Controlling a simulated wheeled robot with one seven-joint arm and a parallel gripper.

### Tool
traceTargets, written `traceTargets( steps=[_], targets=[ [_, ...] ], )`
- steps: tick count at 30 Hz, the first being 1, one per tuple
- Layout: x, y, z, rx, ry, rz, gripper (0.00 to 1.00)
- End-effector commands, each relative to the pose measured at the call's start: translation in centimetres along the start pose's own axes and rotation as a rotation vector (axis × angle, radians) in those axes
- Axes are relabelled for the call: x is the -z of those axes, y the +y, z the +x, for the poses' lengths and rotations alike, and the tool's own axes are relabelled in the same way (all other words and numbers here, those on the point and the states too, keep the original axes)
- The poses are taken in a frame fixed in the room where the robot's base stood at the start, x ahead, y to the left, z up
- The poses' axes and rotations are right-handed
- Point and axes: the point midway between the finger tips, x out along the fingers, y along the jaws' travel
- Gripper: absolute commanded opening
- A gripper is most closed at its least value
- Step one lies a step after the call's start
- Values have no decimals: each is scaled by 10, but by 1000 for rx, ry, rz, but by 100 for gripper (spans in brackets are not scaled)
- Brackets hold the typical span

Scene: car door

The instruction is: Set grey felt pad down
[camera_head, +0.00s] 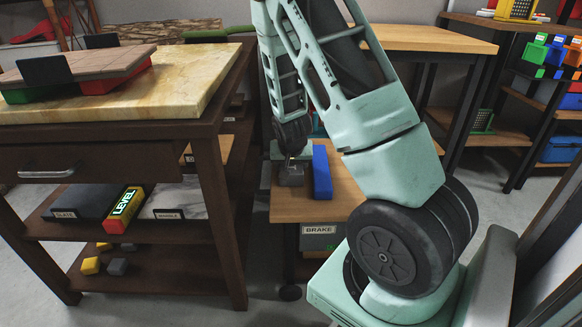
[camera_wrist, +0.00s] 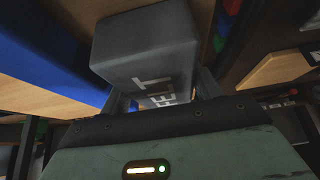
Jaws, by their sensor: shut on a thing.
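The grey felt pad (camera_head: 291,176) is a small dark grey block at the wooden top of a low cart (camera_head: 345,200). In the wrist view the pad (camera_wrist: 145,45) fills the upper middle, with pale letters on its face, partly hidden. My gripper (camera_head: 292,160) comes down from above and is shut on the pad. In the wrist view my gripper (camera_wrist: 163,97) has a finger on each side of it. I cannot tell whether the pad's underside touches the cart top.
A long blue block (camera_head: 321,172) stands close to the pad's right; it also shows in the wrist view (camera_wrist: 50,55). The cart's front part is clear. A dark workbench (camera_head: 215,150) stands left. A drawer labelled BRAKE (camera_head: 319,236) is below the cart top.

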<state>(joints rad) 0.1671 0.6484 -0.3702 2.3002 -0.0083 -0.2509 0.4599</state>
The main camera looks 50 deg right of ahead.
Motion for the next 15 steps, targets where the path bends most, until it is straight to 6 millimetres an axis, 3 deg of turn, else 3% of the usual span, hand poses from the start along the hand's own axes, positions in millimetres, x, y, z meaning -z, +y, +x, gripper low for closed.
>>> traceTargets(
  steps=[5, 6, 15],
  targets=[
    [-2, 0, 3, 0, 0, 0, 42],
    [-1, 0, 2, 0, 0, 0, 72],
    [0, 0, 0, 0, 0, 0, 72]
  ],
)
